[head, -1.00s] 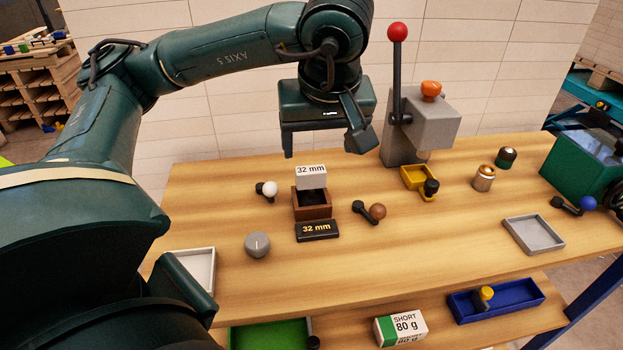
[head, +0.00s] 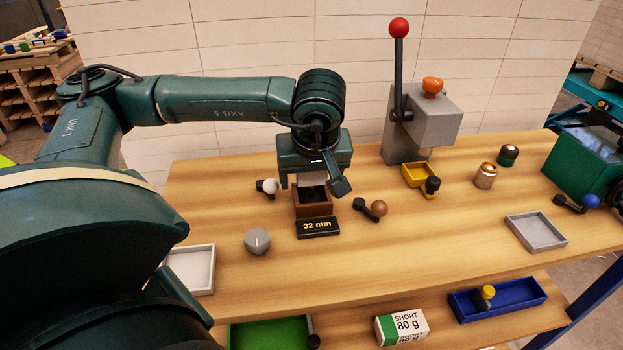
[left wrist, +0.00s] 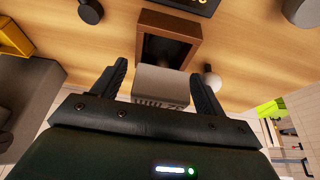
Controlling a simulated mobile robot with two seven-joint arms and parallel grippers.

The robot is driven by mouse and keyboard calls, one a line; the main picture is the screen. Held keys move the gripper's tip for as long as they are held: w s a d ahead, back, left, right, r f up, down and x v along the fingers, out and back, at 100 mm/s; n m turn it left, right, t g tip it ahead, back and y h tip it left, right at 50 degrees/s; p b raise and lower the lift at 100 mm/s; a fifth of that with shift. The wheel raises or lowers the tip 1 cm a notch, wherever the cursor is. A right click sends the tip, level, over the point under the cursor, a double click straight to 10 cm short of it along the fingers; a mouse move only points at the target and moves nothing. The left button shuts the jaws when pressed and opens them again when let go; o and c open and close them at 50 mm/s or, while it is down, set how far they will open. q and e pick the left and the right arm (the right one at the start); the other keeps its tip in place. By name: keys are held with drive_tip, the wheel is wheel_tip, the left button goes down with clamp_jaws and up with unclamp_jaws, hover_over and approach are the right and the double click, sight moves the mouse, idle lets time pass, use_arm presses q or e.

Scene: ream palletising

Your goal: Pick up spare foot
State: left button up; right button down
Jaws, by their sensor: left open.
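A pale grey block (head: 311,175) stands at the back edge of a small brown box (head: 313,208) with a dark hollow; I take it for the spare foot, though no name on it confirms this. The left wrist view shows the block (left wrist: 160,86) with printing on its near face, between the two dark fingers. My left gripper (head: 310,184) is open, pointing down, with one finger on each side of the block. Gaps seem to show, but contact is unclear. The gripper partly hides the block in the head view. My right gripper is not in view.
A black "32 mm" plate (head: 318,227) lies before the box. A white-knobbed piece (head: 268,187) and a brown-knobbed piece (head: 372,209) lie close on either side. A grey lever press (head: 420,125) stands back right. The table's front middle is clear.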

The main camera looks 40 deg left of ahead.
use_arm(q)
drive_tip(key=shift+c, duration=0.3)
drive_tip(key=c, duration=1.2)
